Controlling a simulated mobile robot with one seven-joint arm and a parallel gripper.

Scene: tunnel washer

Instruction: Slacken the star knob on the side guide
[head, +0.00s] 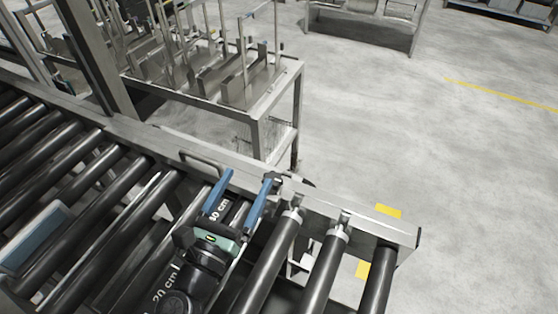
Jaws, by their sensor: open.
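My gripper (249,180) reaches over the roller conveyor towards its far side rail, with its two blue fingers spread apart and nothing seen held between them. A small dark knob-like part (272,180), which looks like the star knob, sits on the rail side close to the tip of the right finger. The finger partly covers it, and I cannot tell whether they touch. The metal side rail (370,224) runs along the conveyor's far edge; I cannot clearly tell the side guide apart from it.
Dark conveyor rollers (270,264) lie around my arm. A metal handle (203,163) stands on the rail left of the gripper. A metal cart (283,88) with upright plates and posts stands behind. The floor at right is open.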

